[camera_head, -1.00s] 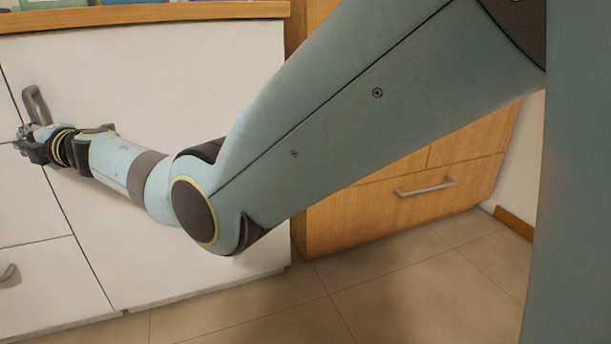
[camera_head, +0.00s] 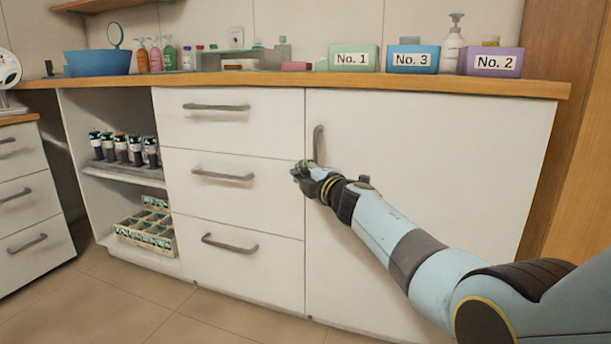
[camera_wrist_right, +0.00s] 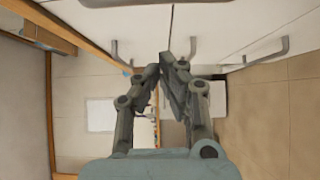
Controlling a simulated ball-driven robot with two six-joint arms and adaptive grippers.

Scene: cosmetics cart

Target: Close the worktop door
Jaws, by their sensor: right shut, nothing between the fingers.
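The white worktop door (camera_head: 430,160) is the wide panel at the right of the cabinet under the wooden worktop (camera_head: 270,82). It looks flush with the drawer fronts beside it, with only a thin seam at its left edge. Its upright grey handle (camera_head: 318,143) is near that edge. My right gripper (camera_head: 298,171) is just below and left of the handle, in front of the seam. Its fingers are shut and empty, and their tips are together in the right wrist view (camera_wrist_right: 174,60). I cannot tell whether it touches the door. My left gripper is out of view.
White drawers (camera_head: 235,195) with grey bar handles are left of the door. An open shelf bay holds dark bottles (camera_head: 122,150) and a divided crate (camera_head: 148,232). Bins (camera_head: 415,58), bottles and a blue bowl (camera_head: 98,63) stand on the worktop. The floor in front is clear.

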